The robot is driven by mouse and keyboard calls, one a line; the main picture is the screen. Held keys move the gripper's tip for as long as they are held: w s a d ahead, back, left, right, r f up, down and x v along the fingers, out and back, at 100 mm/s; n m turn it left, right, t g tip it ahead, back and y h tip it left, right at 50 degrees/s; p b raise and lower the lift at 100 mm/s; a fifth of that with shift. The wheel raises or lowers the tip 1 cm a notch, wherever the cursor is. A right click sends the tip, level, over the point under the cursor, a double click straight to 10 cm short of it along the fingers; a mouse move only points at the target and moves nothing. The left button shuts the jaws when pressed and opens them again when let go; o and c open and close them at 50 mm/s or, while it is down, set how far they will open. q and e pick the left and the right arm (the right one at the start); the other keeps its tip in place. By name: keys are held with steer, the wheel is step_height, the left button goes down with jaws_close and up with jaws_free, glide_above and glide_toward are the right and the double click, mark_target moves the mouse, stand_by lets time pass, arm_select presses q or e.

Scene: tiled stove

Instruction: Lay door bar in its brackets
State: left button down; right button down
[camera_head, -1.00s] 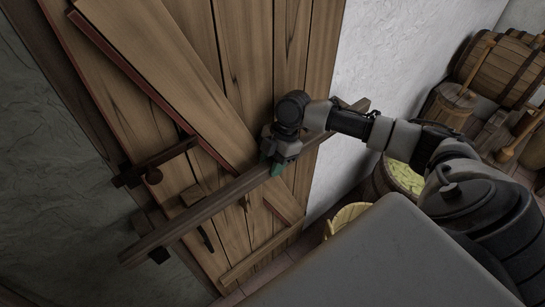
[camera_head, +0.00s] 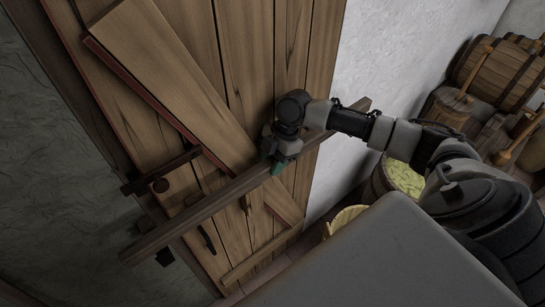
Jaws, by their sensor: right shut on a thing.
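The door bar (camera_head: 200,211) is a long, brown wooden beam that runs slantwise across the front of the plank door (camera_head: 290,60). My right gripper (camera_head: 276,166) is shut on the bar around its middle, with green fingertips showing at the bar. The bar's lower left end reaches past the door's edge, and its upper right end lies in front of the white wall. Any bracket at the right end is not clearly visible. My left gripper is not in view.
A wide diagonal board (camera_head: 165,75) crosses the door. A tub (camera_head: 400,178), a yellowish wooden pail (camera_head: 346,217) and barrels (camera_head: 503,70) stand at the right.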

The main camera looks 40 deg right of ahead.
steer(key=shift+r+p, duration=0.1)
steer(key=shift+p, duration=0.7)
stand_by(1.5)
steer(key=shift+f+b, duration=1.25)
steer(key=shift+f, duration=0.8)
steer(key=c, duration=0.7)
jaws_free()
steer(key=shift+c, duration=0.2)
steer(key=shift+s+f, duration=0.1)
steer(key=shift+f, duration=0.05)
steer(key=b+v, duration=0.3)
steer(key=v, duration=0.7)
steer(key=shift+d, duration=0.1)
steer(key=shift+d+r, duration=0.1)
steer(key=shift+r, duration=0.4)
